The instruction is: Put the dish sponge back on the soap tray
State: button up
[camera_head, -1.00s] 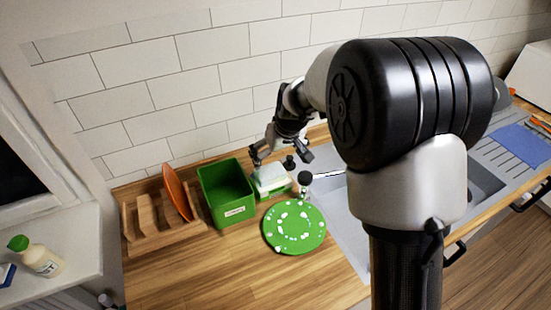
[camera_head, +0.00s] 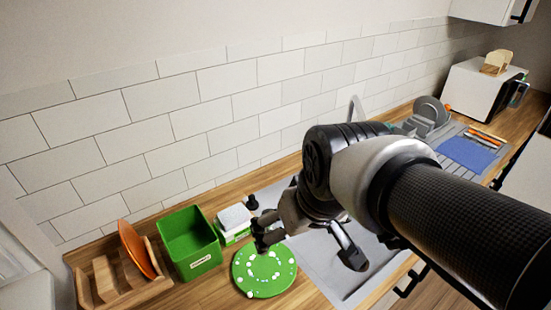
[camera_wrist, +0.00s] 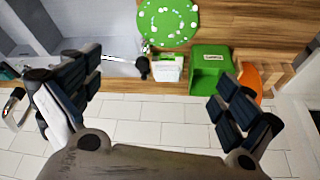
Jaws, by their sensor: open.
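A white block, apparently the dish sponge (camera_head: 234,216), lies on top of the small green soap tray (camera_head: 236,239) against the back wall. The tray also shows in the wrist view (camera_wrist: 169,57), with the white block (camera_wrist: 167,72) on it. My gripper (camera_head: 308,254) is open and empty, to the right of the tray and apart from it. In the wrist view, my gripper (camera_wrist: 152,82) has its two fingers wide apart, with the tray visible in the gap beyond them. Nothing is between the fingertips.
A green bin (camera_head: 190,245) stands left of the tray, beside a wooden rack (camera_head: 125,285) holding an orange plate (camera_head: 135,248). A green, white-spotted round board (camera_head: 262,272) lies in front. A dark knob-topped item (camera_head: 252,202) stands close to the tray's right. The sink (camera_head: 345,282) is right.

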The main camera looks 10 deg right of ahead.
jog(key=s+d+f+m, duration=0.1)
jog(key=s+d, duration=0.1)
jog(key=s, duration=0.7)
jog(key=shift+s+f+h, duration=0.25)
jog(key=shift+s+h, duration=0.05)
jog(key=shift+s, duration=0.1)
jog(key=shift+d, duration=0.1)
notch_tip(320, 180, down, 3)
jog(key=b, duration=0.3)
